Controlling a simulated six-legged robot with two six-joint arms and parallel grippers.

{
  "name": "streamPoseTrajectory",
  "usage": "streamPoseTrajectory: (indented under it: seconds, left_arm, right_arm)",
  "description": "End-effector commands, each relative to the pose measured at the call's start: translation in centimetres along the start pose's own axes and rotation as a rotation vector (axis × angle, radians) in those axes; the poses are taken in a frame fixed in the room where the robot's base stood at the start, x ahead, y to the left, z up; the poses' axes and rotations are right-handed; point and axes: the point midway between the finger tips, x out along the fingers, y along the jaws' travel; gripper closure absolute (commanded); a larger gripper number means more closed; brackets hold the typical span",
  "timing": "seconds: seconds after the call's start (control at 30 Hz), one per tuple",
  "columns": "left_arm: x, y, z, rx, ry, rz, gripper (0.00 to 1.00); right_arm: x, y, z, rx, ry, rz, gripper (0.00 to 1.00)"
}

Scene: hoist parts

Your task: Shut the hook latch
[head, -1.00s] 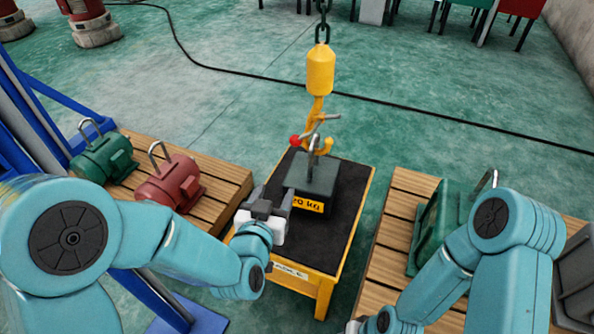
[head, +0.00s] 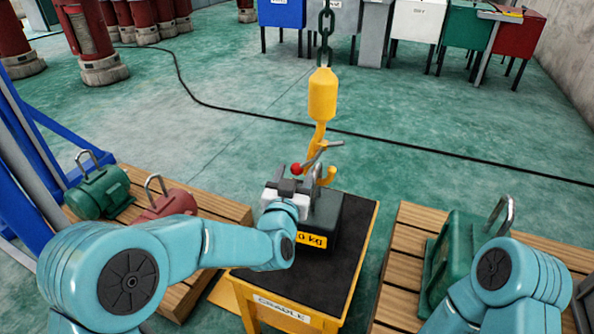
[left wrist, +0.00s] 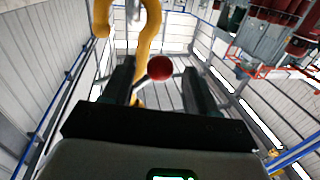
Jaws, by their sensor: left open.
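The yellow hook (head: 318,137) hangs from a chain over the dark weight (head: 325,222) on the cradle table. Its latch is a grey lever (head: 322,150) with a red ball (head: 296,169) at its end, pointing left and down in the head view. My left gripper (head: 298,186) is open just below the red ball, in front of the hook. In the left wrist view the red ball (left wrist: 159,68) shows between the two fingers (left wrist: 158,85), with the yellow hook (left wrist: 148,35) behind. I cannot tell whether they touch. My right gripper is out of view.
The cradle table (head: 280,300) has a black top and yellow frame. A green motor (head: 103,190) and a red motor (head: 160,203) stand on the left pallet. A green housing (head: 447,255) stands on the right pallet. The chain (head: 326,35) rises above the hook.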

Motion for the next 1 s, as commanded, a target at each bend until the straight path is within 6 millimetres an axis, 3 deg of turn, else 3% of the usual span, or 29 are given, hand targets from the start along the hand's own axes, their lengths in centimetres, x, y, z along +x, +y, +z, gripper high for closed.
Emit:
streamPoseTrajectory:
  seconds: [0.2, 0.53, 0.57, 0.7, 0.73, 1.0]
  left_arm:
    - [2.3, 0.0, 0.1, -0.001, 0.0, 0.0, 0.42]
    - [2.7, 0.0, 0.0, -0.001, -0.001, 0.001, 0.42]
    - [2.7, 0.0, 0.0, -0.001, -0.001, 0.001, 0.48]
    - [2.7, 0.0, 0.0, -0.001, 0.0, 0.001, 0.94]
    - [2.7, 0.0, 0.0, -0.001, 0.0, 0.001, 1.0]
    - [2.7, 0.0, -0.2, -0.001, 0.004, 0.0, 1.0]
  right_arm:
    - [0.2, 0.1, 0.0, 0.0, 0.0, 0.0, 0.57]
    - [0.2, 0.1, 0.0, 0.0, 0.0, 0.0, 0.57]
    - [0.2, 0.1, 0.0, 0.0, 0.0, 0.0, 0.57]
    - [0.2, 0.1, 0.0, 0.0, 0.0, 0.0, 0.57]
    - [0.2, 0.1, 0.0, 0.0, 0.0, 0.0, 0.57]
    - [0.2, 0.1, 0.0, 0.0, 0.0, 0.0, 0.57]
